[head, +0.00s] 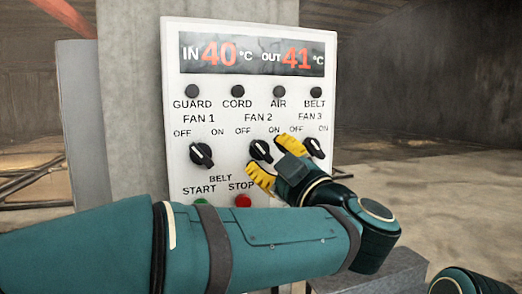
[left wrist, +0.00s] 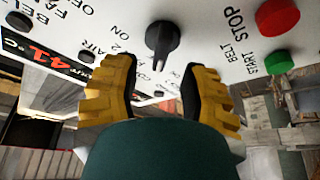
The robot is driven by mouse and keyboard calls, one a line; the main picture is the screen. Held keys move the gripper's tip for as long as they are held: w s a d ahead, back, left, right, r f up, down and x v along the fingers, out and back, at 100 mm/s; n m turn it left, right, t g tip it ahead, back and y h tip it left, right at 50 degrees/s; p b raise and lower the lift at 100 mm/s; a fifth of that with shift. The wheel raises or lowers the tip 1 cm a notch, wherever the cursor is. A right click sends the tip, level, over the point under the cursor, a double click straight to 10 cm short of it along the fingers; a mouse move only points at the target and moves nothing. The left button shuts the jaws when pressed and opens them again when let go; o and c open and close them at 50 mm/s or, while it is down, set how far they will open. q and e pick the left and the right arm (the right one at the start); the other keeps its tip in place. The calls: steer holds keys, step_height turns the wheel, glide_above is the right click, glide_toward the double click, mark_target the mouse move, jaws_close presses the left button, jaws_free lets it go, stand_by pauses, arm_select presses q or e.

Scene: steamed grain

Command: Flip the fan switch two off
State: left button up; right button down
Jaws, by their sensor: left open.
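The FAN 2 switch (head: 261,150) is a black rotary knob in the middle of the white control panel (head: 180,110), with OFF at its upper left and ON at its upper right. In the head view its bar slants from upper left to lower right; I cannot tell for sure which label it points to. My left gripper (head: 266,155) is open, its yellow fingers spread on either side of the knob. In the left wrist view the knob (left wrist: 162,42) stands just beyond the gap between the fingertips (left wrist: 157,72), and no contact is visible. My right gripper is not in view.
The FAN 1 knob (head: 201,155) is to the left and the FAN 3 knob (head: 315,148) is close beside my gripper on the right. Below are the green START button (left wrist: 279,63) and red STOP button (left wrist: 278,16). A concrete column (head: 128,80) stands behind the panel.

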arm_select(q)
steer(key=v, duration=0.8)
steer(key=shift+d, duration=0.1)
